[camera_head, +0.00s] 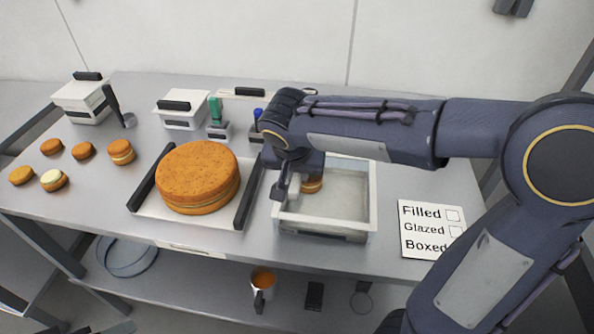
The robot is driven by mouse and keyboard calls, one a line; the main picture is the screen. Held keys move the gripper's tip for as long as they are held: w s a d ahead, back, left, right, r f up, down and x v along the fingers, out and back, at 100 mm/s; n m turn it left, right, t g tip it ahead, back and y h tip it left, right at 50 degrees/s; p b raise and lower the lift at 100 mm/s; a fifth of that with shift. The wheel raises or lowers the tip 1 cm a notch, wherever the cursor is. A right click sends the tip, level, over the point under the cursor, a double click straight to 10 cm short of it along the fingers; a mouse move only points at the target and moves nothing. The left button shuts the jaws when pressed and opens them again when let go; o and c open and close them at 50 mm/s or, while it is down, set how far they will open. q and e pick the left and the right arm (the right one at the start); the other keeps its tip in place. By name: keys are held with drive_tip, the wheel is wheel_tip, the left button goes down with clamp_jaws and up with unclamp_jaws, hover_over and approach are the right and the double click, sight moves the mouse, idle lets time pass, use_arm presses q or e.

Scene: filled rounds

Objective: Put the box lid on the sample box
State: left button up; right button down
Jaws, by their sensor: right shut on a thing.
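The sample box (368,205), an open light box with pale walls, stands at the table's front, right of centre. A small filled round (312,184) is at its left inner side. My right gripper (292,187) reaches down at the box's left side and is shut, apparently on that round; my arm hides part of the grip. What looks like the box lid (233,93), a flat white piece with a dark handle, lies at the back, partly hidden by my right arm and small holders. My left gripper is not in view.
A large round cake (197,175) on a tray (160,208) with dark side bars stands left of the box. Several small rounds (83,151) lie at the left. White lidded tubs (182,120) stand behind. A checklist card (424,243) lies at the right.

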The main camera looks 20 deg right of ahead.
drive_tip(key=c, duration=0.8)
unclamp_jaws()
drive_tip(key=shift+o, duration=0.2)
drive_tip(key=shift+r+p, duration=2.45)
drive_tip(key=shift+r, duration=1.05)
